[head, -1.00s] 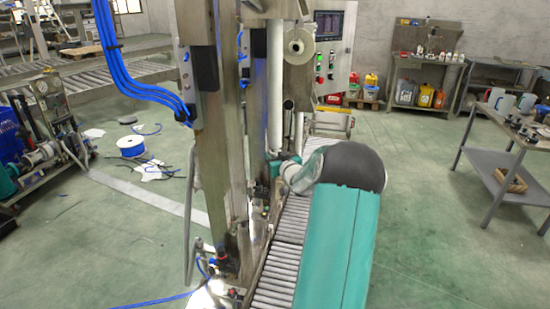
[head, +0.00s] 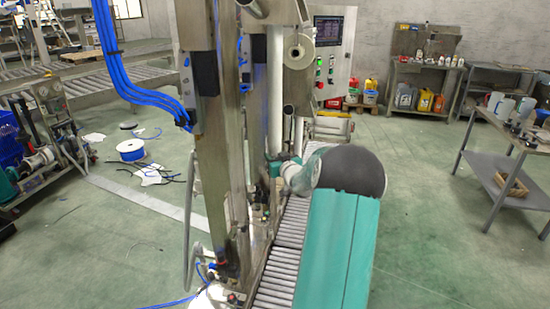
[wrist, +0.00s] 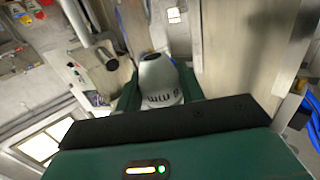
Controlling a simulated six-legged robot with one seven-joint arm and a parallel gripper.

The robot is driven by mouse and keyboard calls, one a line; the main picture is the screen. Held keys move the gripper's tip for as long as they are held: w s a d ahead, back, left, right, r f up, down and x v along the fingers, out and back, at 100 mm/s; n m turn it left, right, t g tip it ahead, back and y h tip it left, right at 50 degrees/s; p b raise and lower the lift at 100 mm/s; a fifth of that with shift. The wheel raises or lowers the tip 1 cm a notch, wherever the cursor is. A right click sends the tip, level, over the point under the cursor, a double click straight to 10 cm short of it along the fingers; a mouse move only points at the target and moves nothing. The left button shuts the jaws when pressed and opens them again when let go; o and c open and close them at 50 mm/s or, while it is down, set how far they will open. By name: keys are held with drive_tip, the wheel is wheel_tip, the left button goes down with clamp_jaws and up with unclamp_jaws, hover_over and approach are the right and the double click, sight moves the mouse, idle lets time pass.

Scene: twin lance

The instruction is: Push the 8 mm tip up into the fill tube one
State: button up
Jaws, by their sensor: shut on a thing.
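My gripper (wrist: 158,90) is shut on a pale grey, tapered piece (wrist: 160,72), which I take to be the 8 mm tip. Its narrower end points away from the wrist, and a ring of dark marks shows around its lower part. In the head view my gripper (head: 275,166) is a small green shape beside the machine's posts, and the tip cannot be made out there. A steel tube (wrist: 80,22) with a dark end lies up and left of the tip in the wrist view, apart from it. Another pale tube (wrist: 173,14) shows beyond the tip. I cannot tell which is fill tube one.
Steel posts (head: 212,150) stand close left of my gripper. A roller conveyor (head: 280,262) runs beneath my arm. Blue hoses (head: 118,70) hang at the left. A control cabinet (head: 332,55) stands behind. A grey table (head: 500,135) is at the right, with clear floor before it.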

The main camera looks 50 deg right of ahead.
drive_tip(key=o, duration=1.2)
drive_tip(key=shift+r, duration=0.35)
drive_tip(key=shift+f, duration=0.15)
drive_tip(key=shift+s, duration=0.1)
drive_tip(key=v, duration=1.3)
drive_tip(key=shift+s+a, duration=0.2)
drive_tip(key=shift+s, duration=0.05)
drive_tip(key=w+a+r+n+g+y, duration=0.1)
drive_tip(key=w+a+r+g, duration=0.2)
drive_tip(key=a, duration=0.9)
drive_tip(key=w+a+r+n+g+y, duration=0.15)
drive_tip(key=w+a+r, duration=0.25)
drive_tip(key=a, duration=0.9)
drive_tip(key=s+a+n+g+y, duration=0.1)
drive_tip(key=s+a+y, duration=0.1)
drive_tip(key=s+a, duration=0.3)
drive_tip(key=s+a+f+n+g+y, duration=0.1)
drive_tip(key=s+a, duration=0.5)
drive_tip(key=a, duration=0.6)
drive_tip(key=s+a+f+n+g+y, duration=0.1)
drive_tip(key=s+a+g+y, duration=0.2)
drive_tip(key=a, duration=0.6)
drive_tip(key=s, duration=0.2)
drive_tip(key=shift+s, duration=0.25)
